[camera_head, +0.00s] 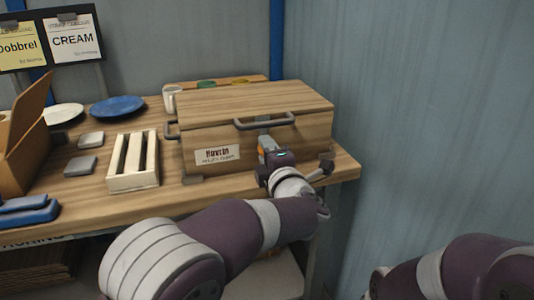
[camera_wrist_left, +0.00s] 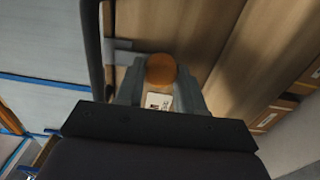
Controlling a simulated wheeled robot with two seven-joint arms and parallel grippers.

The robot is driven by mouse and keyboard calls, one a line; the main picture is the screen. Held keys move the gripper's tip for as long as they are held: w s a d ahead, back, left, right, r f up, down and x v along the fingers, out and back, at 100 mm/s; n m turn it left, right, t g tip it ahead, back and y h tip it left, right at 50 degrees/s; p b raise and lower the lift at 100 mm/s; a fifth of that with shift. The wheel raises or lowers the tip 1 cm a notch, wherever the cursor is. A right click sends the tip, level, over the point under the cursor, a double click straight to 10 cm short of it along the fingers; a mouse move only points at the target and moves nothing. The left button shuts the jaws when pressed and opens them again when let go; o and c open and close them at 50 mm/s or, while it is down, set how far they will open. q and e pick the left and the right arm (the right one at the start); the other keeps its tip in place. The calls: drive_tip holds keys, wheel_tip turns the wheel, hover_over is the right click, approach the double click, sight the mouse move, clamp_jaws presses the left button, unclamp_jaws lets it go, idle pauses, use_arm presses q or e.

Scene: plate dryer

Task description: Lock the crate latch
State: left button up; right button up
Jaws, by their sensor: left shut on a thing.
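The wooden crate (camera_head: 215,130) stands on the right part of the workbench with its lid (camera_head: 255,97) down. A dark bar handle (camera_head: 265,123) runs across the upper front. Below it is the latch, whose orange knob (camera_head: 267,143) also shows in the left wrist view (camera_wrist_left: 161,71). My left gripper (camera_head: 271,156) is at the crate's front, its two fingers (camera_wrist_left: 160,90) on either side of the orange knob and shut on it. The gripper hides part of the latch, and I cannot tell whether it is locked. My right gripper is out of view.
A slatted wooden rack (camera_head: 133,160) stands left of the crate, near a blue plate (camera_head: 118,107), a white mug (camera_head: 171,98) and a cardboard box (camera_head: 27,140). The blue wall (camera_head: 420,120) is close on the right. My right arm shows at lower right.

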use_arm(q)
drive_tip(key=o, duration=1)
drive_tip(key=p+v, duration=0.1)
drive_tip(key=v, duration=1.1)
drive_tip(key=shift+s+d+p, duration=0.1)
drive_tip(key=shift+s+p, duration=0.2)
drive_tip(key=shift+s, duration=0.1)
drive_tip(key=shift+w, duration=0.1)
